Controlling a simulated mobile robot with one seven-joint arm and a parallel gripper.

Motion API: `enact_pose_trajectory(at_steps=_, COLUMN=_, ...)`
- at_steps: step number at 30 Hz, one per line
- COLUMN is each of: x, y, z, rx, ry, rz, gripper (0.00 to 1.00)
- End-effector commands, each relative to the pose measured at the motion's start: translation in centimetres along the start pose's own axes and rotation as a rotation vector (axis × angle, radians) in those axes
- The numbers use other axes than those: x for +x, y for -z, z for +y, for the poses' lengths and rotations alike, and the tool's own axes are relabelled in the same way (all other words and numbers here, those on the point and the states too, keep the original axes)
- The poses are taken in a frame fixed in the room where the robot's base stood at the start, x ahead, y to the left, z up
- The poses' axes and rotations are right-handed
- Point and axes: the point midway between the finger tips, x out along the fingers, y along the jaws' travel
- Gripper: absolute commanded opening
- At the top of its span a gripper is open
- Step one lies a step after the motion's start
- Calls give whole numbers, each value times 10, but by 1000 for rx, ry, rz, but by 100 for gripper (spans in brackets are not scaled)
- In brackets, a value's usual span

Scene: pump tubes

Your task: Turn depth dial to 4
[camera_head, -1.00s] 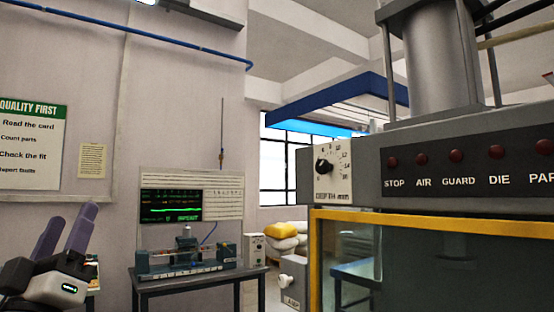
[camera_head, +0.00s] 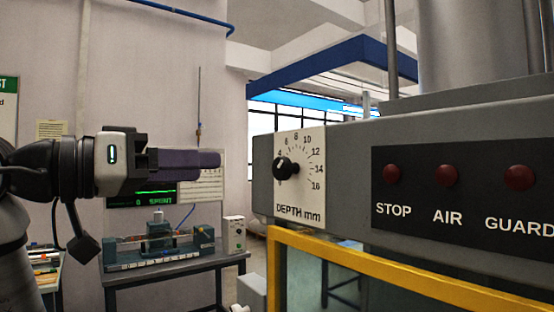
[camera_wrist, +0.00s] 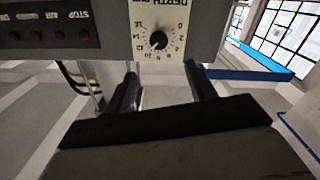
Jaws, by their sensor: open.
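The depth dial (camera_head: 285,168) is a round black knob on a white scale plate (camera_head: 301,195) marked "DEPTH mm", at the left end of the grey machine front. Its numbers run up to 16. I cannot tell surely which number the knob points to. My gripper (camera_head: 215,160) is left of the dial in the head view, fingers level and pointing right towards it, with a gap between. In the wrist view the dial (camera_wrist: 158,40) appears upside down, just beyond and between the two open, empty fingers (camera_wrist: 160,72).
Red lights (camera_head: 447,175) labelled STOP, AIR and GUARD sit right of the dial. A yellow guard frame (camera_head: 350,268) runs below the panel. A bench with a test device (camera_head: 160,245) stands behind, on the left. Open space lies between gripper and dial.

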Motion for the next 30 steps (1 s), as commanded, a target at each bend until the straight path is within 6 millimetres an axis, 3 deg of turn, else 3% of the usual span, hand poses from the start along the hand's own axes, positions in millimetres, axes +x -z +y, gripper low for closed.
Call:
enact_pose_trajectory(at_steps=5, x=19, y=1, z=0, rx=-2, ry=-2, rz=-8, gripper=55)
enact_pose_trajectory(at_steps=15, x=90, y=2, z=1, rx=-1, ry=-3, rz=-6, gripper=55)
enact_pose_trajectory(at_steps=21, x=122, y=2, z=1, rx=-1, ry=-3, rz=-4, gripper=55)
enact_pose_trajectory(at_steps=30, x=138, y=-1, z=0, rx=0, ry=-1, rz=-2, gripper=55)
